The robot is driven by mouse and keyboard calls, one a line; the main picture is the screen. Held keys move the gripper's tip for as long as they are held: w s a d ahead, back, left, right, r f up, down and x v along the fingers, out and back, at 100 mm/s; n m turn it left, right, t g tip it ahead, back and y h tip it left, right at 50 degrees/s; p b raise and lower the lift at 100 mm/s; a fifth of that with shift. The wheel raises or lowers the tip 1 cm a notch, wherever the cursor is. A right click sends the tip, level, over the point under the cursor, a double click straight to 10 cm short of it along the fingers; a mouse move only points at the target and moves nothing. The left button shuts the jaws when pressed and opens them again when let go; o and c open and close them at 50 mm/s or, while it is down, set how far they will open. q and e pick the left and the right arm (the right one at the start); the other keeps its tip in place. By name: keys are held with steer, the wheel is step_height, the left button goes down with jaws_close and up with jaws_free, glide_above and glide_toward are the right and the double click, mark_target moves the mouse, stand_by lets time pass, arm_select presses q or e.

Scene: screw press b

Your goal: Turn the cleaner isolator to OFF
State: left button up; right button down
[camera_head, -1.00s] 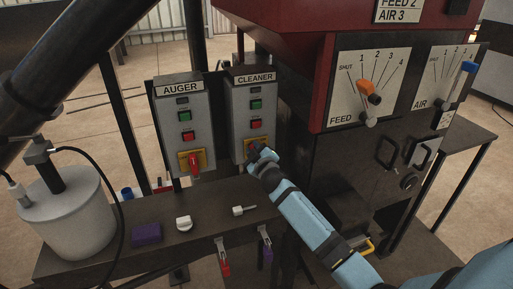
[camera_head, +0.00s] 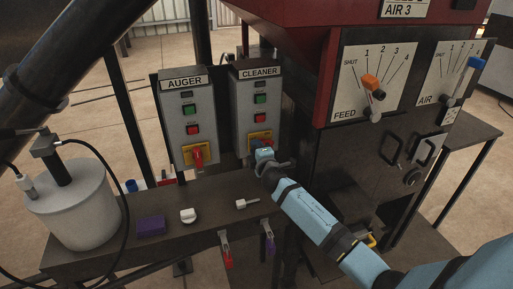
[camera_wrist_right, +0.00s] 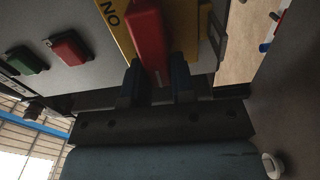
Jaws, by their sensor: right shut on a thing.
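The cleaner isolator has a yellow plate (camera_head: 260,135) low on the grey CLEANER box (camera_head: 258,95). Its red handle (camera_wrist_right: 149,30) shows large in the right wrist view, over the yellow plate (camera_wrist_right: 116,22) with upside-down ON lettering. My right gripper (camera_head: 259,148) is at the isolator, and its dark fingers also show in the wrist view (camera_wrist_right: 158,86). They are shut on the red handle, one on each side. In the head view the gripper hides much of the handle. My left gripper is not in view.
The AUGER box (camera_head: 188,110) with its own red isolator handle (camera_head: 198,157) stands close on the left. Below is a dark shelf (camera_head: 110,245) with a purple block (camera_head: 151,225), a white knob (camera_head: 188,215) and a grey-white canister (camera_head: 72,208). The red-and-black machine stands on the right.

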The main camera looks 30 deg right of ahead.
steer(key=shift+n, duration=0.3)
steer(key=c, duration=1)
jaws_free()
steer(key=shift+f, duration=0.1)
steer(key=shift+o, duration=0.2)
steer(key=v, duration=1.3)
steer(key=shift+s+b, duration=0.4)
steer(key=s+a+f+m+g+y+p, duration=0.2)
steer(key=s+a+f+m+p, duration=0.1)
steer(key=s+a, duration=0.3)
steer(key=s+a+f+m+g+y+p, duration=0.2)
steer(key=s+a+f+m+y+p, duration=0.1)
steer(key=s, duration=0.8)
steer(key=s+a+f+m+g+y+p, duration=0.2)
steer(key=s+a+f+m+p, duration=0.2)
steer(key=s+a+m, duration=0.2)
steer(key=s+a, duration=0.2)
steer(key=a, duration=0.1)
steer(key=shift+s+f+m+y, duration=0.2)
steer(key=shift+f+m+y, duration=0.1)
steer(key=shift+f, duration=0.05)
